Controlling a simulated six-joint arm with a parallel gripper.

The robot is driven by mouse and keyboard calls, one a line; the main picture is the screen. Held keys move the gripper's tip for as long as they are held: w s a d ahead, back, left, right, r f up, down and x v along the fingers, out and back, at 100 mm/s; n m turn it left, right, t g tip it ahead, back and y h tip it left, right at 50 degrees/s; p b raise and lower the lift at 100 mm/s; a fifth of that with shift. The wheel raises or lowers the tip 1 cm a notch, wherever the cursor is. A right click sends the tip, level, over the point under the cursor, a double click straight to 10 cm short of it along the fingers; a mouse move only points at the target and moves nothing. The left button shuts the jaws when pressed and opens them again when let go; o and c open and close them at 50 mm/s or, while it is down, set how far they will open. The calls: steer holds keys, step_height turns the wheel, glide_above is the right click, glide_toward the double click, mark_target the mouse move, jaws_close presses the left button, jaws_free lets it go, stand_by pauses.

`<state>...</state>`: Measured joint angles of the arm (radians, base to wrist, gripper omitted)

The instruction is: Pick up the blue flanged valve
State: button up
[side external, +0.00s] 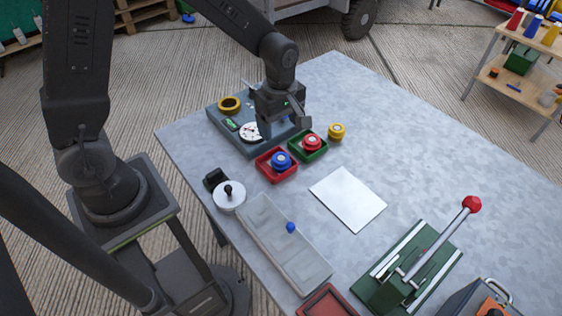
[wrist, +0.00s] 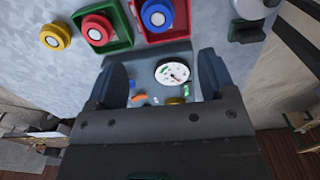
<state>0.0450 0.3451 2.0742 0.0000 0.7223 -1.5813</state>
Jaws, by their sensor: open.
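The blue flanged valve (side external: 281,160) sits upright in a small red tray (side external: 264,173). The valve also shows at the top of the wrist view (wrist: 156,14), in its red tray (wrist: 181,19). My gripper (side external: 285,124) is over the grey-blue panel (side external: 224,128) at the back of the table, apart from the valve and farther back. In the wrist view my gripper (wrist: 162,62) has its fingers wide apart with nothing held between them. A white gauge (wrist: 172,73) shows on the panel beyond the gap.
A red valve (side external: 311,142) in a green tray and a yellow valve (side external: 336,131) stand right of the blue one. A white lidded pot (side external: 229,197), clear tray (side external: 262,222) with a small blue piece, white sheet (side external: 348,198) and green lever press (side external: 405,272) are nearer.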

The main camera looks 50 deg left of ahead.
glide_above(281, 158)
steer(key=f, duration=0.6)
steer(key=shift+s+f, duration=0.1)
steer(key=shift+s, duration=0.1)
steer(key=shift+w+f, duration=0.15)
steer(key=shift+f, duration=1.2)
steer(key=shift+w+f, duration=0.1)
steer(key=shift+f, duration=1.2)
steer(key=shift+c, duration=0.3)
steer(key=c, duration=1)
steer(key=shift+o, duration=0.2)
steer(key=shift+r, duration=0.2)
